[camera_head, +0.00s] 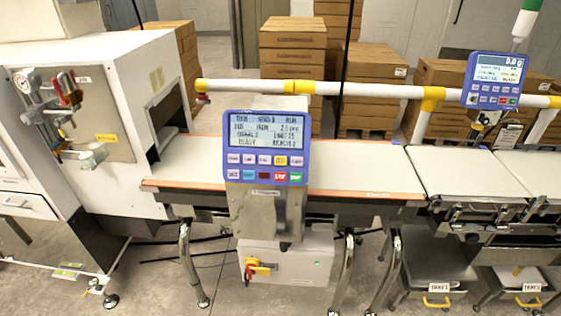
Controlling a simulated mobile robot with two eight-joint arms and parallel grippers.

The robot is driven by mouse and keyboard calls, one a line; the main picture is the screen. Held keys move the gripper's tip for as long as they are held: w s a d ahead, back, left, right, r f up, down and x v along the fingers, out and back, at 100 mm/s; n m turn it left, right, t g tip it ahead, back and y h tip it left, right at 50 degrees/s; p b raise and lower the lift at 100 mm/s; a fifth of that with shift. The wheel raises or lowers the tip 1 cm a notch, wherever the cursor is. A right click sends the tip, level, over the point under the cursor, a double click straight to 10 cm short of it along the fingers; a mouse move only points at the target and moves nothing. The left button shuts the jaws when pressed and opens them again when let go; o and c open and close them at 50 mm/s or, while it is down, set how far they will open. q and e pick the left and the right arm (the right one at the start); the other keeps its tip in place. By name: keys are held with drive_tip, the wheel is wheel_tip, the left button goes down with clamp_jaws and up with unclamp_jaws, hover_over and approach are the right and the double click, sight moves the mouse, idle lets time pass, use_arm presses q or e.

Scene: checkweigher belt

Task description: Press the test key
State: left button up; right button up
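A blue-framed control panel (265,147) stands upright in front of the belt, near the middle of the camera_head view. Its lit screen (266,131) shows several lines of text. Below the screen are two rows of keys: white keys and a yellow key (281,160) above, and blue, dark red and bright red keys (280,177) below. The key labels are too small to read surely, so I cannot tell which is the test key. A second blue panel (494,80) with a screen and keys stands at the upper right. Neither of my grippers is in view.
A pale belt (358,172) runs behind the front panel, from a white machine housing (110,110) at left to further belts (467,173) at right. A white and yellow rail (370,91) crosses behind. Stacked boxes (292,55) stand at the back. Space before the front panel looks clear.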

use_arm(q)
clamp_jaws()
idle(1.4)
